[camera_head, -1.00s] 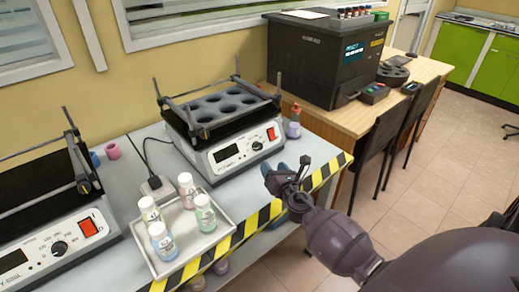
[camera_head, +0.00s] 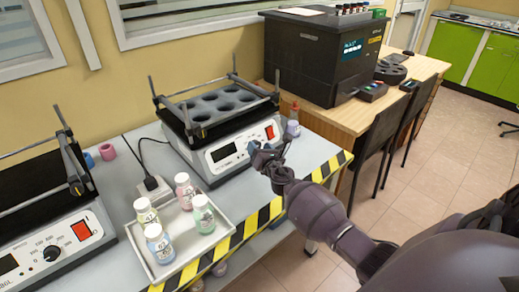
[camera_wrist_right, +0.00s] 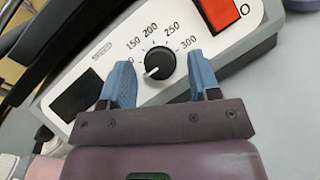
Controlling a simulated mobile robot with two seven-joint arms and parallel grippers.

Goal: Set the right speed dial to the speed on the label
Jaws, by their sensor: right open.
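The right shaker (camera_head: 222,125) stands on the grey bench, with a rack of round holes on top. Its front panel shows in the right wrist view with a black speed dial (camera_wrist_right: 159,62), a scale with 150, 200, 250 and 300, and a dark display (camera_wrist_right: 78,98). My right gripper (camera_head: 265,150) is in front of this panel and hides the dial in the head view. In the wrist view its blue fingers (camera_wrist_right: 163,85) are open, one on each side of the dial and apart from it.
A second shaker (camera_head: 48,238) with its own dial stands at the left. The white tray (camera_head: 208,243) sits between the shakers near the striped bench edge (camera_head: 262,217). A bottle (camera_head: 293,124) stands right of the right shaker. A black machine (camera_head: 318,60) is on the wooden table behind.

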